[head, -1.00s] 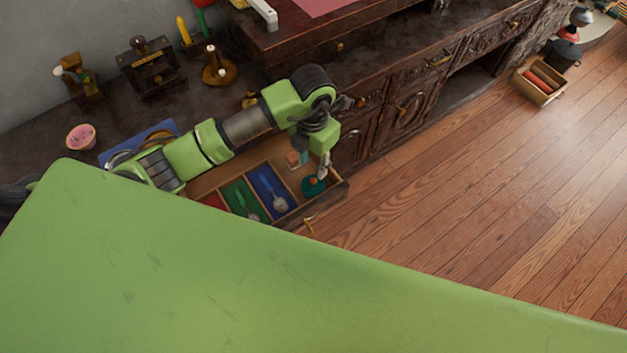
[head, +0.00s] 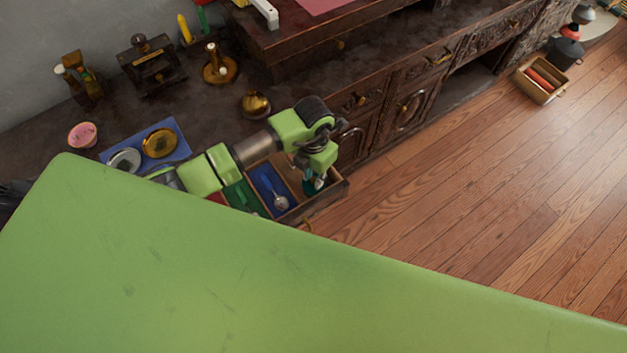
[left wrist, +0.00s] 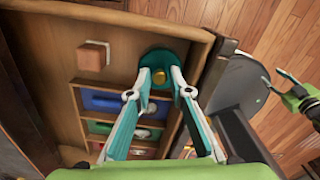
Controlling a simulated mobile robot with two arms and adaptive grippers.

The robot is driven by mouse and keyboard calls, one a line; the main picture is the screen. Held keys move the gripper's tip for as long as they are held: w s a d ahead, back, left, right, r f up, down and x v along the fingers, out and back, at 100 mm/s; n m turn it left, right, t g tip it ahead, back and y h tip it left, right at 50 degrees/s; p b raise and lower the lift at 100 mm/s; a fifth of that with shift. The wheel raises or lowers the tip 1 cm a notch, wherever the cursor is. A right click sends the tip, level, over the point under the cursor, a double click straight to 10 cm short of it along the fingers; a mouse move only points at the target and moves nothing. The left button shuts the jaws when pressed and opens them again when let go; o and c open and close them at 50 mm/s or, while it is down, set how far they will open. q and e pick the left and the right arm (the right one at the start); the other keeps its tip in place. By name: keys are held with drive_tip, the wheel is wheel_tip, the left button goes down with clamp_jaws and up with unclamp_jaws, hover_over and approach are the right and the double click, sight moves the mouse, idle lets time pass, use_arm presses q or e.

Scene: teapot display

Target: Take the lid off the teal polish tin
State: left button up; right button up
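The teal polish tin (left wrist: 165,55) lies in the end compartment of an open wooden drawer, with a small gold knob (left wrist: 160,76) on its lid. In the head view a little of the teal tin (head: 309,188) shows under my gripper. My left gripper (left wrist: 160,72) is open above the tin, its fingertips on either side of the knob with gaps to it. In the head view my left gripper (head: 316,179) points down into the drawer. My right gripper (left wrist: 279,82) shows at the right of the left wrist view, outside the drawer, fingers apart.
A pinkish block (left wrist: 93,57) shares the tin's compartment. Blue (left wrist: 100,100) and green compartments with spoons lie beside it. The drawer's wooden wall (left wrist: 209,75) stands close to my left gripper. A blue mat (head: 182,145) with round dishes and a brass pot (head: 255,104) are on the counter.

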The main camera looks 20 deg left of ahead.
use_arm(q)
clamp_jaws()
